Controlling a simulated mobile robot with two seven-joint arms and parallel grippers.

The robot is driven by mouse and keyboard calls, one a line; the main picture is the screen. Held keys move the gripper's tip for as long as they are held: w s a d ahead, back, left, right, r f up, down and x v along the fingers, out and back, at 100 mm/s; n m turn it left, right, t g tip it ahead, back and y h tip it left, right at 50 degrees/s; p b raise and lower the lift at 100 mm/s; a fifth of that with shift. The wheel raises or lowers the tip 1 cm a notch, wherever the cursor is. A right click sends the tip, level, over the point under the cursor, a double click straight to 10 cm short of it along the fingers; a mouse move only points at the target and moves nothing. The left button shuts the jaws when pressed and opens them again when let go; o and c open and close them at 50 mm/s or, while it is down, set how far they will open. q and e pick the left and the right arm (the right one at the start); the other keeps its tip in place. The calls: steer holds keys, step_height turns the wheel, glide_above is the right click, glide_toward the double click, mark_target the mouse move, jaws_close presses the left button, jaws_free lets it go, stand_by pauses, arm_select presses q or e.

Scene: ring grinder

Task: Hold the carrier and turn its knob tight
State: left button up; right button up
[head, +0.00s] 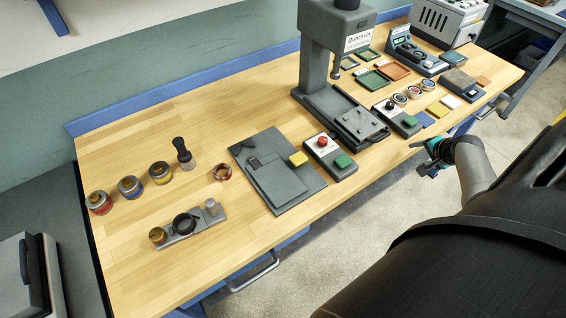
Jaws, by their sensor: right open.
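What looks like the carrier is a small grey metal bar (205,225) lying on the wooden bench at the front left. A black ring (184,224) sits on its middle. A brass-coloured knob (157,235) stands at its left end and a grey knob (211,207) at its right end; I cannot tell which one tightens, or how tight either is. My right gripper (430,158) is open and empty, beyond the bench's front edge at the right, far from the carrier. My left gripper is not in view.
A copper-coloured ring (222,172), a black-handled tool (182,150) and several banded round pots (130,187) stand near the carrier. A dark grey plate (300,203) and a button box (330,158) lie to its right. A grey press (316,60) rises behind. The bench front left is clear.

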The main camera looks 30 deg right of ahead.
steer(key=w+a+r, duration=0.1)
steer(key=w, duration=0.1)
steer(key=w+a+r+t+y, duration=0.1)
steer(key=r, duration=0.1)
steer(key=w+a+r+t+y, duration=0.1)
steer(key=w, duration=0.1)
steer(key=shift+w+a+r+n, duration=0.3)
steer(key=shift+r+n, duration=0.1)
steer(key=w+a+r+n+y, duration=0.1)
steer(key=w+a+r+n+t+y, duration=0.1)
steer(key=w+a+r, duration=0.1)
steer(key=w+a+r+t+y, duration=0.1)
steer(key=a, duration=0.1)
steer(key=shift+w+a+r+n, duration=0.25)
steer(key=shift+n, duration=0.15)
steer(key=w+a+r+n+y, duration=0.2)
steer(key=w+a+n+y, duration=0.15)
steer(key=a+n, duration=0.4)
steer(key=n+g, duration=0.8)
steer(key=n, duration=1.4)
glide_toward(210, 202)
steer(key=x, duration=1)
steer(key=shift+a+f, duration=0.15)
steer(key=shift+f, duration=0.1)
jaws_close()
